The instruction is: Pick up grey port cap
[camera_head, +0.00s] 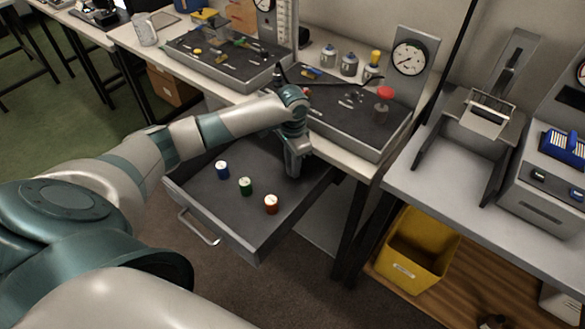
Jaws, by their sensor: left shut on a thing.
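My left arm reaches in from the left, and my left gripper (293,172) points down into the open drawer (225,222), over its right rear part. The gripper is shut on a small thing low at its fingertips. This fits the grey port cap, but the fingers hide most of it and its shape does not show clearly. A blue-banded cap (222,170), a green-banded cap (245,187) and a red-banded cap (270,204) stand upright in the drawer, left and front of the gripper, apart from it. My right gripper is not in view.
Above the drawer, the bench holds a dark tray with a red knob (385,93) and a gauge (409,57). Another tray (228,60) with small parts lies left. A yellow bin (418,249) stands below the right bench. The drawer's front floor is clear.

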